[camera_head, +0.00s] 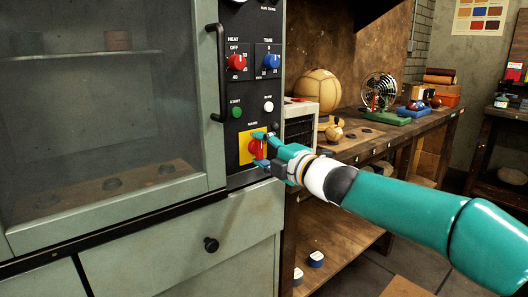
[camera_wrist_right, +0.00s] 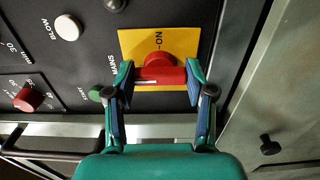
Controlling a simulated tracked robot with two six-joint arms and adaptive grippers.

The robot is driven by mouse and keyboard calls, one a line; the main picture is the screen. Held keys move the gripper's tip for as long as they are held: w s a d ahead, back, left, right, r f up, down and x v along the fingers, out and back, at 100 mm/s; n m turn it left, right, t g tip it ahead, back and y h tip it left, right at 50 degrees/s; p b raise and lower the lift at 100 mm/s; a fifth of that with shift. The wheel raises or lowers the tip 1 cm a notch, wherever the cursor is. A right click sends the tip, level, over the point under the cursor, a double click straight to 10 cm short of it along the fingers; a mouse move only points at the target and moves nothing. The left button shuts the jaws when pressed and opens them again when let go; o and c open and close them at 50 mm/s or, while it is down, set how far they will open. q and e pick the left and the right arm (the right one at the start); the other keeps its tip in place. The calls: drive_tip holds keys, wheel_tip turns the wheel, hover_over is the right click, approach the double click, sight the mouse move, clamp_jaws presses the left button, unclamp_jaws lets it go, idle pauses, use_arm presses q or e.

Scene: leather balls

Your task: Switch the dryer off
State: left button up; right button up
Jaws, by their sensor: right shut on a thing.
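The dryer (camera_head: 147,228) is a grey-green cabinet with a glass door and a black control panel (camera_head: 254,93). Low on the panel is a red mains switch (camera_head: 255,149) on a yellow plate (camera_head: 244,157). In the right wrist view the switch (camera_wrist_right: 160,62) has a red bar handle with a white mark, and "ON" lettering shows on the plate (camera_wrist_right: 130,45). My right gripper (camera_head: 265,149) is at the switch. In the right wrist view its fingers (camera_wrist_right: 158,79) are closed on either side of the handle. My left gripper is out of view.
Above the switch are a green start button (camera_head: 236,112), a white blow button (camera_head: 268,106), a red heat knob (camera_head: 237,62) and a blue time knob (camera_head: 271,62). A vertical door handle (camera_head: 218,75) is left of the panel. A cluttered workbench (camera_head: 385,132) stands to the right.

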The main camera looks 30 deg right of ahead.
drive_tip(key=shift+a+f, duration=0.15)
drive_tip(key=shift+f, duration=0.2)
drive_tip(key=o, duration=1)
drive_tip(key=shift+o, duration=0.8)
drive_tip(key=shift+r, duration=0.2)
drive_tip(key=shift+s, duration=0.1)
drive_tip(key=s+d, duration=0.1)
drive_tip(key=s, duration=1)
drive_tip(key=shift+s, duration=0.4)
